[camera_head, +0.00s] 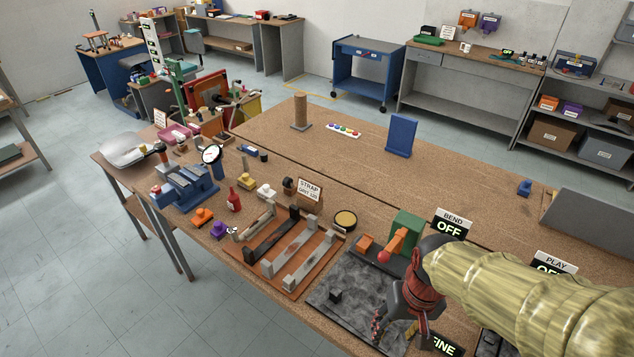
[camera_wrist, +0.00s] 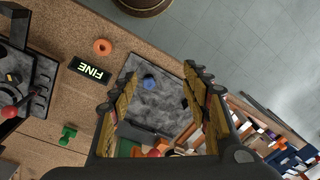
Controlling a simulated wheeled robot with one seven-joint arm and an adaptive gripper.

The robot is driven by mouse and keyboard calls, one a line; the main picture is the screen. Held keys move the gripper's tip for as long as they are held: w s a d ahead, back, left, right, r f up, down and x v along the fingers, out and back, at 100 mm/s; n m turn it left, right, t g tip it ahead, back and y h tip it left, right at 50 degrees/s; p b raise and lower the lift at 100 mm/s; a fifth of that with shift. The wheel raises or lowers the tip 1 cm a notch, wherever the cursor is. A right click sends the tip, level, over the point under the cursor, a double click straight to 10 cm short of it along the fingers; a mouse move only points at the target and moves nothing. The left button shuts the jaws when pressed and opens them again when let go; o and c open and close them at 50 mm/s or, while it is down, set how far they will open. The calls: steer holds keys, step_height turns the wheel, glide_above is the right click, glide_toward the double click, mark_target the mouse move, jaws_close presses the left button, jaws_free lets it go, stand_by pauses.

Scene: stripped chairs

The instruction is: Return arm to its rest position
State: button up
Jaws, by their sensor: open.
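My gripper (camera_head: 397,325) is at the lower right in the head view, above the right side of the dark grey mottled plate (camera_head: 345,296). My arm reaches in from the right edge in a yellowish sleeve. In the wrist view my gripper (camera_wrist: 152,92) has its two fingers spread wide apart. The grey plate (camera_wrist: 170,78) shows between them with nothing held. A small black block (camera_head: 335,295) stands on the plate.
A green block with an orange lever (camera_head: 396,243) stands close behind my gripper. "BEND OFF" (camera_head: 452,222) and "FINE" (camera_wrist: 90,69) signs are near. A wooden tray with metal bars (camera_head: 289,248) lies left. The bench's far middle (camera_head: 330,165) is mostly clear.

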step_height(320, 180, up, 6)
steer(key=s+d+t+h+b, duration=0.1)
steer(key=s+d+t+b, duration=0.1)
steer(key=t+b, duration=0.3)
steer(key=b, duration=0.3)
steer(key=shift+s+d+b, duration=0.25)
steer(key=shift+s+b, duration=0.05)
steer(key=shift+r, duration=0.1)
stand_by(0.9)
